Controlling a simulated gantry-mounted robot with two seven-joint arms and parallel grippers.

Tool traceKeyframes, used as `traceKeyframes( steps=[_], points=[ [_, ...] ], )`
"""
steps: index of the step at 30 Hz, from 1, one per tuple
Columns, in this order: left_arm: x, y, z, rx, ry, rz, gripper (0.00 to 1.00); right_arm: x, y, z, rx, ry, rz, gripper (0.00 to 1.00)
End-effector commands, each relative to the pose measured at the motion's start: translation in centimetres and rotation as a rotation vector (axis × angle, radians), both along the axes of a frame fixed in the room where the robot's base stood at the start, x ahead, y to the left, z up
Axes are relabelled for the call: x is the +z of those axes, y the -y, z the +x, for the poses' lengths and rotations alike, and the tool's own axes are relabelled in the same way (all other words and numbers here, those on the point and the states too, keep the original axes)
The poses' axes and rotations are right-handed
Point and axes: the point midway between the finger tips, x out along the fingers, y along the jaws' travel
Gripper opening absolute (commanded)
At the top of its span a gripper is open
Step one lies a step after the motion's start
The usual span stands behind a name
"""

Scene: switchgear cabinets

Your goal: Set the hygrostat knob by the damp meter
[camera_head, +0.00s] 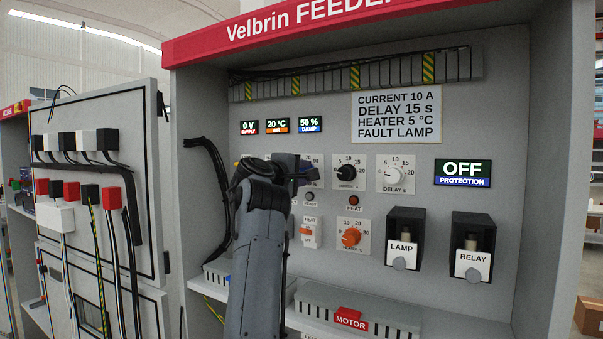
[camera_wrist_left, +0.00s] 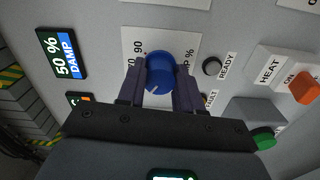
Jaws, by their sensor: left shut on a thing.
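The damp meter (camera_head: 310,124) reads 50 % in the head view. It also shows in the left wrist view (camera_wrist_left: 68,56). The hygrostat knob (camera_wrist_left: 160,70) is blue with a pale pointer mark, which points down and to the left in the wrist view. Its white scale plate (camera_wrist_left: 135,38) is partly covered, with only a few numbers showing. My left gripper (camera_wrist_left: 160,82) is shut on the knob, one finger on each side. In the head view my left gripper (camera_head: 298,172) and wrist hide the knob. My right gripper is not in view.
Right of the hygrostat are the black current knob (camera_head: 346,172), white delay knob (camera_head: 392,173) and orange heater knob (camera_head: 351,237). An orange heat switch (camera_head: 306,231) sits below. A READY lamp (camera_wrist_left: 212,66) is close beside my fingers. The protection display (camera_head: 462,172) reads OFF.

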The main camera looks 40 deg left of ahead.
Motion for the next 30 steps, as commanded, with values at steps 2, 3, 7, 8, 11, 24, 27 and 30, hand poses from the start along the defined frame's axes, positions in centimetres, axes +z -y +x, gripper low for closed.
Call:
traceKeyframes(
  steps=[2,3,7,8,11,24,27,30],
  points=[
    [-0.01,0.00,0.00,0.000,0.001,-0.008,0.04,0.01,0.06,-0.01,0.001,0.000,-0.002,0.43],
    [-0.02,-0.01,0.00,0.000,0.002,-0.010,0.04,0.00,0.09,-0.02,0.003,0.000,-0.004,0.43],
    [-0.02,-0.02,0.00,0.000,0.002,-0.012,0.04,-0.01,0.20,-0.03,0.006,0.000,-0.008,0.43],
    [-0.02,-0.02,0.00,0.000,0.002,-0.011,0.04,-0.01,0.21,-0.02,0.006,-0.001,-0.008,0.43],
    [-0.03,-0.02,0.01,0.000,0.002,-0.011,0.04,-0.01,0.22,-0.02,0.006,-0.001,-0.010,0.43],
    [-0.02,-0.02,0.00,0.000,0.001,-0.009,0.60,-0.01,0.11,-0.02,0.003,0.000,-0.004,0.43],
    [-0.05,-0.02,-0.06,0.001,0.001,-0.009,0.60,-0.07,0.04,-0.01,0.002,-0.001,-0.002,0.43],
    [-0.13,-0.01,-0.50,0.002,0.002,-0.008,0.60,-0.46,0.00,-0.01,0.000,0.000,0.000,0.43]
  ],
)
